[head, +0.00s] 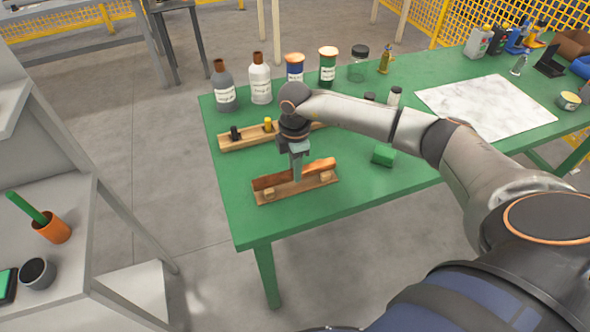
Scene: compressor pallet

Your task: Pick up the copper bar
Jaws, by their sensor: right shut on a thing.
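The copper bar (267,182) is a long orange-brown bar standing on edge along a wooden rack (300,193) near the front left of the green table. My right gripper (297,176) points down at the middle of the bar, its fingers shut on it. The fingers hide part of the bar's middle. The bar looks to be in or just above the rack; I cannot tell whether it touches it. My left gripper is not in view.
The green table (235,203) has another wooden rack (240,142) behind, holding small black and yellow pieces. Several bottles and jars line the back. A green block (384,155) lies right of the gripper, and a white marble slab (485,107) further right. The table's front left corner is clear.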

